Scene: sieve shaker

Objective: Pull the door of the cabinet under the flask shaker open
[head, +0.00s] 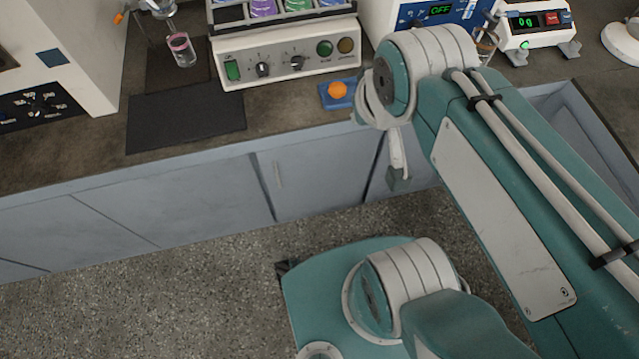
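The flask shaker (290,62) stands on the counter at the top middle, with knobs and a green switch on its front and colored vessels on top. The door looks closed, with dark gaps along both sides. My gripper (398,178) hangs down in front of the cabinet front, to the right of the handle and apart from it. It is small and mostly edge-on, so its finger opening cannot be made out.
The dark counter (90,170) overhangs the cabinets. An orange round knob on a blue base (338,91) sits near its edge. Instruments with green displays (525,22) stand at the top right. A black mat (185,120) lies left. Speckled floor (170,300) is clear before the cabinets.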

